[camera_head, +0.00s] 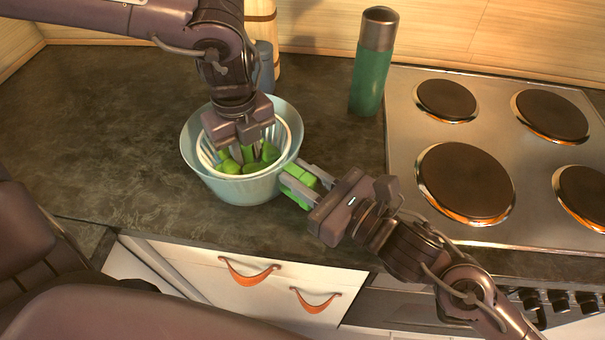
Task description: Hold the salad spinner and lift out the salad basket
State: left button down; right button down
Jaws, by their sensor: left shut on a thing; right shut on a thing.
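The salad spinner (231,188) is a pale blue-grey bowl upright on the dark counter. The white salad basket (286,135) sits inside it, with green pieces (231,167) in it. My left gripper (243,152) points down into the basket from above and is shut on the basket; its fingertips are partly hidden by the gripper body and the green pieces. My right gripper (297,186) comes in from the right and is shut on the spinner at its right side, where a green part (299,174) shows between the fingers.
A green bottle with a metallic top (370,72) stands at the back right, beside the stove (403,93) with several round hotplates. A dark bottle (265,67) and a wooden container (262,25) stand behind the spinner. The counter (110,120) is clear on the left.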

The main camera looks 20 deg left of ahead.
pick_arm(q)
jog(key=shift+r, duration=5.8)
pick_arm(e)
jog(key=c, duration=1.2)
grip_release()
jog(key=shift+o, duration=0.2)
jog(key=v, duration=1.2)
jog(key=shift+w, duration=0.1)
